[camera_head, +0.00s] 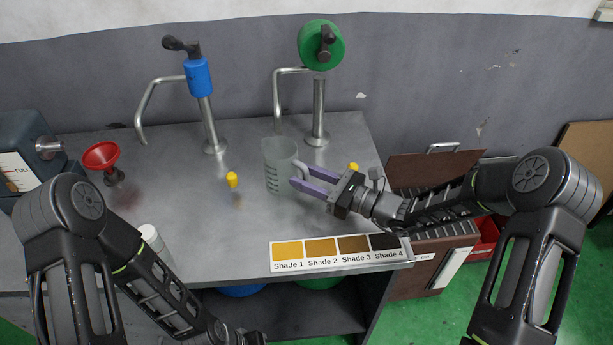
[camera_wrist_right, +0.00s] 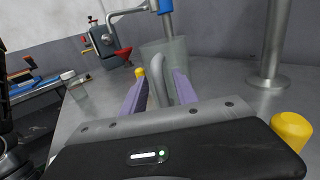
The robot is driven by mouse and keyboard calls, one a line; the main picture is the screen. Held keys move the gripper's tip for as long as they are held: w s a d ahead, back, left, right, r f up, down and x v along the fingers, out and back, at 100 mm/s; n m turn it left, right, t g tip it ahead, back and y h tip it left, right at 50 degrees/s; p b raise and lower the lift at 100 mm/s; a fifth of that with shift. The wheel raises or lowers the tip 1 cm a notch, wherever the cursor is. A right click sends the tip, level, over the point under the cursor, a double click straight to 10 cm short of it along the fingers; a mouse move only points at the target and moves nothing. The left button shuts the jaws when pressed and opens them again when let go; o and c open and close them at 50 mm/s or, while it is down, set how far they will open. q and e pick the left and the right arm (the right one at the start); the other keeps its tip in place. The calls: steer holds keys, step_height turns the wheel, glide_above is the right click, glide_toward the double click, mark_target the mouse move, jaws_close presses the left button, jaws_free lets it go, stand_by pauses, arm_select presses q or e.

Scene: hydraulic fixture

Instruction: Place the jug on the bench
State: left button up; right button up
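The jug (camera_head: 279,160) is a translucent grey measuring jug with dark marks. It appears to stand upright on the grey bench (camera_head: 200,240), close to the green-topped tap's spout. It also shows in the right wrist view (camera_wrist_right: 172,50), partly behind the fingers. My right gripper (camera_head: 303,181) has its purple fingers apart at the jug's right side. In the wrist view, the grey curved handle (camera_wrist_right: 159,78) shows between the fingers of this gripper (camera_wrist_right: 160,92), with no clear grip on it.
A blue-topped tap (camera_head: 199,76) and a green-topped tap (camera_head: 321,45) stand at the back. A red funnel (camera_head: 101,155), a white-lidded container (camera_head: 149,233), a yellow piece (camera_head: 232,179) and a shade chart (camera_head: 337,251) are on the bench. Its front middle is clear.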

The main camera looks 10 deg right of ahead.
steer(key=shift+r, duration=0.1)
steer(key=shift+r, duration=0.2)
steer(key=b+v, duration=0.1)
steer(key=v, duration=1)
steer(key=shift+d+f+b, duration=0.1)
steer(key=shift+f+b, duration=0.05)
steer(key=shift+b, duration=0.25)
steer(key=shift+s+d, duration=0.3)
steer(key=shift+d, duration=0.05)
